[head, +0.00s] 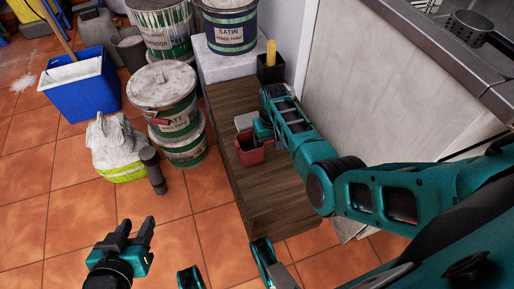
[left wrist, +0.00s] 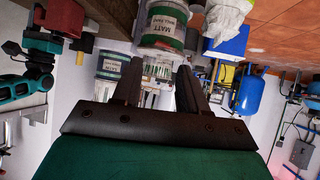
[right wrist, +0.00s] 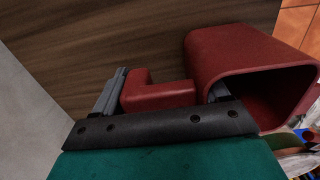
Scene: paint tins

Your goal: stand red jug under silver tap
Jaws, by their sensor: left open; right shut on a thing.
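The red jug (head: 250,151) is at the wooden bench top, opening upward in the head view. I cannot tell whether its base touches the wood. My right gripper (right wrist: 168,82) is shut on its handle (right wrist: 160,95); the jug's body (right wrist: 235,55) lies just outside one finger in the right wrist view. A small red shape, likely the jug (left wrist: 62,18), shows in the left wrist view. My left gripper (head: 136,233) is open and empty above the tiled floor, left of the bench. I cannot make out a silver tap in any view.
The wooden bench top (head: 270,205) is mostly clear in front of the jug. A pale block (head: 244,121) and a black pot (head: 270,70) stand behind it. Stacked paint tins (head: 163,93), a white sack (head: 112,142) and a blue bin (head: 83,92) stand to the left.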

